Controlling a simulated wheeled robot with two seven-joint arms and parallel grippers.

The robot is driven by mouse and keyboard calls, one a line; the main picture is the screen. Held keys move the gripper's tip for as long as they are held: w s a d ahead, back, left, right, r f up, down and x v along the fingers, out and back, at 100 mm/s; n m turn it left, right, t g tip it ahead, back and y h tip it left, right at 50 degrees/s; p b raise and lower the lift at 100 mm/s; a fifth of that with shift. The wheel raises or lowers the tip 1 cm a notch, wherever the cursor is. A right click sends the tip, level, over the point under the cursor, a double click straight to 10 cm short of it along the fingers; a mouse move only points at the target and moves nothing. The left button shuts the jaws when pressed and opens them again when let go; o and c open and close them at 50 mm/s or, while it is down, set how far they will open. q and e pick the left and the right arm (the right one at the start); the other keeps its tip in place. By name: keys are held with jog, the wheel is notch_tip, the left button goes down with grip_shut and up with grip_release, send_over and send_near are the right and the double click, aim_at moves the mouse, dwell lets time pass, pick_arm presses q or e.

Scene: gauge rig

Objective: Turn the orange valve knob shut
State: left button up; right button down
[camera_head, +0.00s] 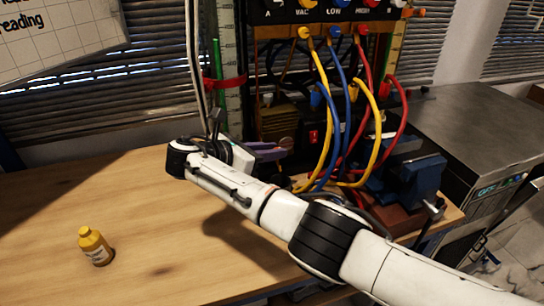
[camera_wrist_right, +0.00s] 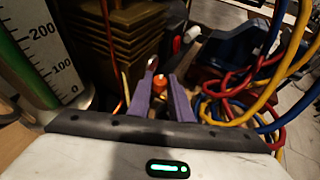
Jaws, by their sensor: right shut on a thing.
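The orange valve knob (camera_wrist_right: 160,84) shows in the right wrist view, between the two purple fingers of my right gripper (camera_wrist_right: 161,82). The fingers are shut on it, one on each side. In the head view my right arm reaches in from the lower right, and the purple fingers of my right gripper (camera_head: 286,147) point right, toward the foot of the gauge rig (camera_head: 285,32). I cannot make out the knob in the head view. My left gripper is not in view.
Yellow, blue and red hoses (camera_head: 322,85) hang down just right of my right gripper. A blue vise (camera_head: 418,180) stands farther right. A graduated tube (camera_wrist_right: 38,55) is close on the left in the wrist view. A yellow bottle (camera_head: 95,246) stands on the otherwise clear left bench.

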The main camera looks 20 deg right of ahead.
jog(key=shift+f, duration=0.1)
dwell(0.3)
jog(key=c, duration=1.7)
grip_release()
jog(key=shift+o, duration=0.4)
